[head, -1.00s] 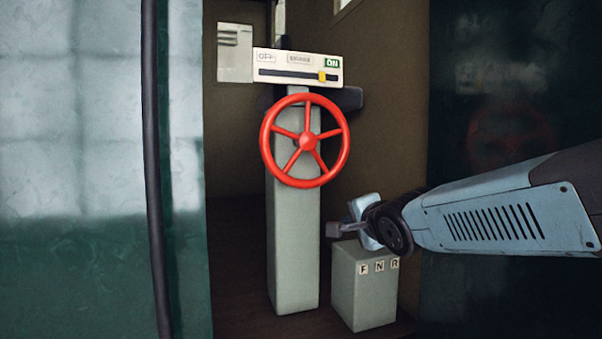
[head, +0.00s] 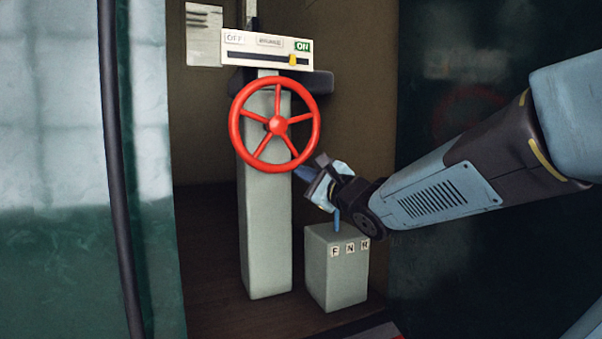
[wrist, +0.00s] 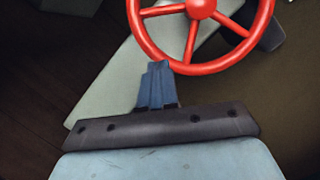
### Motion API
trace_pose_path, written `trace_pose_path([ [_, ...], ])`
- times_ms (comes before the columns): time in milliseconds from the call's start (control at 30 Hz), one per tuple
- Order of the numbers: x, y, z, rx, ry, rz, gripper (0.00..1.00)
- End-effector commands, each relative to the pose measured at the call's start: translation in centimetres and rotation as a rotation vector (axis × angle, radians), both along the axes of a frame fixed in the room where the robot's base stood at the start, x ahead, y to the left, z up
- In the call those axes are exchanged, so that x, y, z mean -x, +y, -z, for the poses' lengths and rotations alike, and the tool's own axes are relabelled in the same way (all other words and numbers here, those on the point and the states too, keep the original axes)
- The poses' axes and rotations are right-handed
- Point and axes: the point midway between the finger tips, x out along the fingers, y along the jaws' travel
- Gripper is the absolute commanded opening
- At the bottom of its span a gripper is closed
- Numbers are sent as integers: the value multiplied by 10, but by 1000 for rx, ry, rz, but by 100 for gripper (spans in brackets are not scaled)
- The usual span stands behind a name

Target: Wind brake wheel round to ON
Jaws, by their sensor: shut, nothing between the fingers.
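The red brake wheel (head: 278,125), with several spokes, is mounted on the front of a grey pillar (head: 265,225). Above it is a white indicator plate (head: 265,47) with a slot. Its yellow marker (head: 292,60) sits near the right end, just under the green ON label (head: 303,45). My gripper (head: 302,160) is at the wheel's lower right rim. In the wrist view my gripper (wrist: 155,82) has its blue fingers together and empty, their tips at the lower rim of the wheel (wrist: 195,68). I cannot tell whether they touch it.
A low grey box (head: 335,270) marked F, N, R stands right of the pillar, below my gripper, with a small blue handle (head: 337,220) on top. A dark vertical pole (head: 118,170) and green panel are at the left. A dark panel (head: 430,270) is at the right.

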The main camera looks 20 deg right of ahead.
Motion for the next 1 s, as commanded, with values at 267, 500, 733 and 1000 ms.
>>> trace_pose_path([
  [267, -37, 8, -5, 1, 2, 1, 0],
  [500, -71, 16, -11, 2, 2, 1, 0],
  [733, -90, 35, -26, 1, -1, -1, 0],
  [1000, -98, 47, -33, 0, 1, -1, 0],
])
